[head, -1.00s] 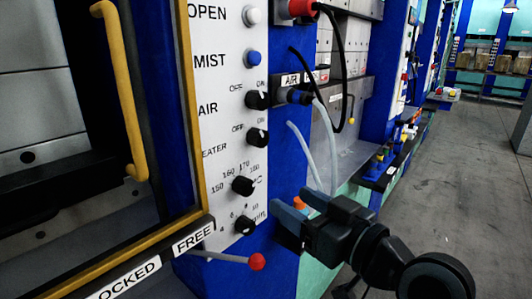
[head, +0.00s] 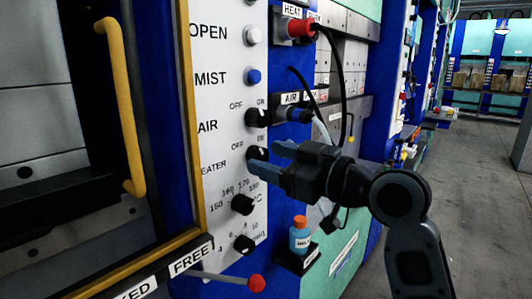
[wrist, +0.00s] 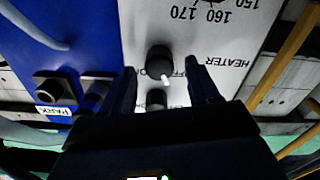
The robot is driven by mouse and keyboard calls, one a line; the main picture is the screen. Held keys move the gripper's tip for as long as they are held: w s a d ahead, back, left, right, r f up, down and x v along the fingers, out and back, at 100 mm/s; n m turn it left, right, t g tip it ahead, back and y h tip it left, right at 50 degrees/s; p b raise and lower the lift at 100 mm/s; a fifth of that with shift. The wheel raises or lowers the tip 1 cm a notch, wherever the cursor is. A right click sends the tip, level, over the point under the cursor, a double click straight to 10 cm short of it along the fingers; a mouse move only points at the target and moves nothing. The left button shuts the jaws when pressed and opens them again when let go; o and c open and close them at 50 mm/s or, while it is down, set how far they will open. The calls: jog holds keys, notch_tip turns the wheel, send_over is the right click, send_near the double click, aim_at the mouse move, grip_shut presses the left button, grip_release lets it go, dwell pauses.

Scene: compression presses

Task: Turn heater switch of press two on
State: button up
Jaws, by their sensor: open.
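The heater switch (head: 258,154) is a black rotary knob on the press's white panel, with OFF and ON marked above it. The wrist view shows the panel upside down, with the heater knob (wrist: 158,62) beside the HEATER label. Its white mark leans towards the side where OFF is printed; one finger partly covers that print. My gripper (head: 263,157) is open at the panel, its blue-grey fingers around the knob's height. In the wrist view my gripper (wrist: 161,67) has one fingertip on each side of the knob, with gaps. I cannot tell how deep the fingers reach.
The air knob (head: 257,117) is just above, and the temperature dial (head: 242,204) just below. A red-tipped lever (head: 256,283) sticks out low down. A blue bottle (head: 300,236) stands under my gripper. Hoses (head: 338,95) hang to the right. The yellow door handle (head: 121,105) is left.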

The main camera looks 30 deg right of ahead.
jog(key=shift+x, duration=0.95)
jog(key=c, duration=1)
